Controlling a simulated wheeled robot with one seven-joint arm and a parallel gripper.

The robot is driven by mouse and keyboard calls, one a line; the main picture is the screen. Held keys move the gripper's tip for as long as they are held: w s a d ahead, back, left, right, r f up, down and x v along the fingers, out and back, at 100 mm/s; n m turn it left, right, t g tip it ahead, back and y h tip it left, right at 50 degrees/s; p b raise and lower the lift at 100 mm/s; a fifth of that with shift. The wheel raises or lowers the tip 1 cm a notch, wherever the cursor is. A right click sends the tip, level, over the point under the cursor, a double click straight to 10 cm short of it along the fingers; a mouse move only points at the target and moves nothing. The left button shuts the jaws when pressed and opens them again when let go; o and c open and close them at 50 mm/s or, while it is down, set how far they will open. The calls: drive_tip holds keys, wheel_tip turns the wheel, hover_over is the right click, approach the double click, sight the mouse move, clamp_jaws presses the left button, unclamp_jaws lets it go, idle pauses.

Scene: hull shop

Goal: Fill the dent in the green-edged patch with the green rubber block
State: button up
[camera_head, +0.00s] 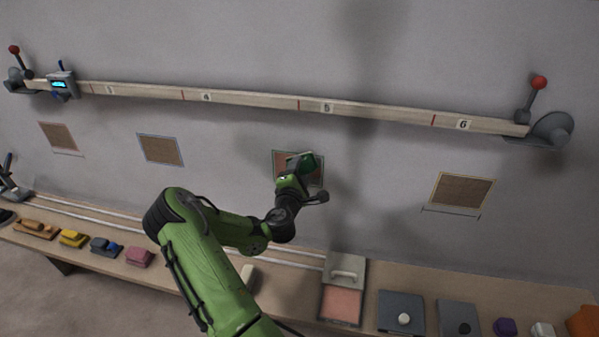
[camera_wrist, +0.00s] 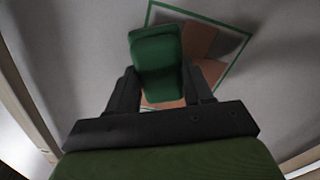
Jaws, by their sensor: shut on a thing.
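My gripper (camera_wrist: 160,82) is shut on the green rubber block (camera_wrist: 157,48), with one dark finger at each side of it. In the head view my gripper (camera_head: 298,172) holds the block in front of the green-edged patch (camera_head: 280,164) on the grey wall. In the wrist view the patch's green edge (camera_wrist: 238,62) runs behind and to the right of the block. Inside the edge are salmon-brown areas (camera_wrist: 199,40) and a grey area. The block hides part of the patch. I cannot tell whether the block touches the wall.
Other framed patches (camera_head: 160,150), (camera_head: 462,190) are on the wall. A numbered rail (camera_head: 260,99) with a small blue-screened device (camera_head: 62,84) runs above. A bench (camera_head: 520,290) below carries a handled float (camera_head: 345,272), coloured blocks (camera_head: 139,257) and grey plates (camera_head: 401,311).

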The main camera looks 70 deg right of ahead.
drive_tip(key=shift+d+r+p, duration=0.1)
drive_tip(key=shift+r+p, duration=1.4)
drive_tip(key=shift+r, duration=0.25)
wheel_tip(320, 180, down, 13)
drive_tip(key=b, duration=1.3)
drive_tip(key=shift+a+f+b, duration=0.2)
drive_tip(key=shift+b, duration=0.2)
drive_tip(key=o, duration=0.3)
drive_tip(key=c, duration=0.3)
drive_tip(key=s+a+b, duration=0.1)
drive_tip(key=a, duration=0.5)
drive_tip(key=shift+r, duration=0.15)
